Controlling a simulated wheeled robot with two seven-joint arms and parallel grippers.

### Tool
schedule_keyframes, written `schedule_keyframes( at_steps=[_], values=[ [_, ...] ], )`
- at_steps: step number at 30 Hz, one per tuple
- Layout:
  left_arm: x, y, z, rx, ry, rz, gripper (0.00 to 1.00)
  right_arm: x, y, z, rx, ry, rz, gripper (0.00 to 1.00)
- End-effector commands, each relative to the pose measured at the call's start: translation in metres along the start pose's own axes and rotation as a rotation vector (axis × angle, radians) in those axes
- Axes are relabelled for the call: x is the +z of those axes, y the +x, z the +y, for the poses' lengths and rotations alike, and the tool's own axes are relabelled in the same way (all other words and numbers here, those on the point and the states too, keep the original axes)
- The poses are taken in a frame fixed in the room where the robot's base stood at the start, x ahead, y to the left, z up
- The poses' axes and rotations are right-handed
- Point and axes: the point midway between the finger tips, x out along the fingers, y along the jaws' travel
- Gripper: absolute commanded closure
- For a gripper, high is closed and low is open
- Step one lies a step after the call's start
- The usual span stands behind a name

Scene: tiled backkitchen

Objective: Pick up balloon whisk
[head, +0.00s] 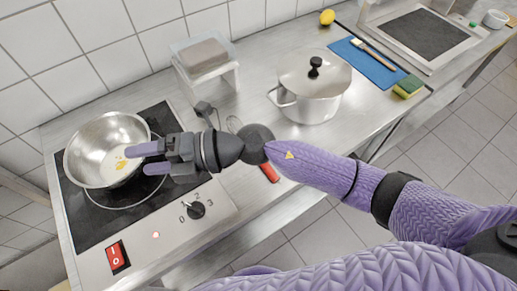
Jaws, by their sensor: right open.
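The balloon whisk seems to lie on the steel counter, mostly hidden behind my right wrist. Thin wire loops (233,124) show above the wrist, and a red handle (269,173) shows below it. My right gripper (151,158) is open and empty, with its fingers pointing left. The fingers are in front of the right rim of a steel bowl (88,150), left of the whisk. I cannot tell whether they touch the bowl. My left gripper is not in view.
The bowl, with some yellow bits inside, stands on a black cooktop (95,215) with a knob (195,209) and a red switch (118,257). A lidded pot (312,95) stands right of the whisk. A blue mat (366,65) and sponges (408,87) lie further right.

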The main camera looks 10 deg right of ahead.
Motion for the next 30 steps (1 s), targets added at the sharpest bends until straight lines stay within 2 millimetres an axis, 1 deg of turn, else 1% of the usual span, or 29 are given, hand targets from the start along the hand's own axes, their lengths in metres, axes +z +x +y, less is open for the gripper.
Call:
schedule_keyframes(
  at_steps=[1, 2, 3, 4, 6, 7, 9, 10, 11, 12, 15, 19, 24, 27, 30],
  values=[
    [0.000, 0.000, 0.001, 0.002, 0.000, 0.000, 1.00, -0.004, -0.010, -0.037, -0.259, -0.148, 0.153, 0.29],
    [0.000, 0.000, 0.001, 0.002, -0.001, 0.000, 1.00, -0.002, -0.025, -0.063, -0.439, -0.218, 0.235, 0.29],
    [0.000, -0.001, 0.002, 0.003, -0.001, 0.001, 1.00, 0.008, -0.052, -0.092, -0.674, -0.290, 0.312, 0.29],
    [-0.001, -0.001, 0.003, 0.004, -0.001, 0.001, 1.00, 0.019, -0.076, -0.109, -0.841, -0.326, 0.349, 0.29],
    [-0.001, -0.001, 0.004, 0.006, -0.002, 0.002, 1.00, 0.044, -0.126, -0.129, -1.150, -0.369, 0.383, 0.29],
    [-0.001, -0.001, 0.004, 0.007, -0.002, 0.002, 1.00, 0.053, -0.143, -0.132, -1.244, -0.376, 0.385, 0.29],
    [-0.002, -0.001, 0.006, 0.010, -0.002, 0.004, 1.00, 0.066, -0.169, -0.135, -1.388, -0.381, 0.381, 0.29],
    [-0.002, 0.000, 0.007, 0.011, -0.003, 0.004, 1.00, 0.069, -0.175, -0.138, -1.421, -0.380, 0.379, 0.29],
    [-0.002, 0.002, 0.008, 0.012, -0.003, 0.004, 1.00, 0.070, -0.178, -0.142, -1.443, -0.379, 0.379, 0.29],
    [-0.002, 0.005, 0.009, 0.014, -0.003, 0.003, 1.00, 0.070, -0.180, -0.151, -1.455, -0.377, 0.380, 0.29],
    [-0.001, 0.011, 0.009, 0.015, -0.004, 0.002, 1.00, 0.070, -0.178, -0.171, -1.453, -0.378, 0.381, 0.29],
    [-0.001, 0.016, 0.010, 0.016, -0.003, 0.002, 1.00, 0.069, -0.178, -0.190, -1.450, -0.378, 0.382, 0.29],
    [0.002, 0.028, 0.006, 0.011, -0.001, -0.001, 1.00, 0.070, -0.180, -0.226, -1.448, -0.379, 0.383, 0.29],
    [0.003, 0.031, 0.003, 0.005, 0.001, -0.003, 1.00, 0.070, -0.179, -0.235, -1.446, -0.382, 0.382, 0.29],
    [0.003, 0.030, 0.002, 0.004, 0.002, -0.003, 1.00, 0.070, -0.179, -0.235, -1.446, -0.383, 0.382, 0.29]
  ],
)
